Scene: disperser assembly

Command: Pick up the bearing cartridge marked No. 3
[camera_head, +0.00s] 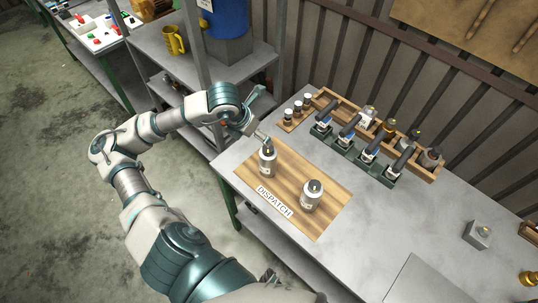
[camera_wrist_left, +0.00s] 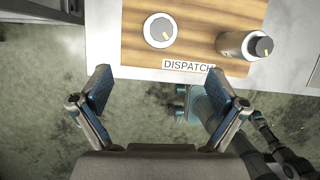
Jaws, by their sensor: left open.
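Several dark cylindrical pieces lean in a row of teal holders (camera_head: 345,148) at the back of the table. They may be the cartridges. Their labels are too small to read, so I cannot tell which is No. 3. My left gripper (camera_head: 261,116) is above the left end of the wooden dispatch board (camera_head: 328,222), to the left of the holder row. In the left wrist view the left gripper (camera_wrist_left: 158,76) is open, with nothing between its fingers. My right gripper is not in view.
Two grey, black-capped containers stand on the board, one (camera_head: 267,160) close below my left gripper, one (camera_head: 311,196) to its right. A wooden rack (camera_head: 434,172) with bottles is behind the holders. A small grey box (camera_head: 477,234) stands right. The table between is clear.

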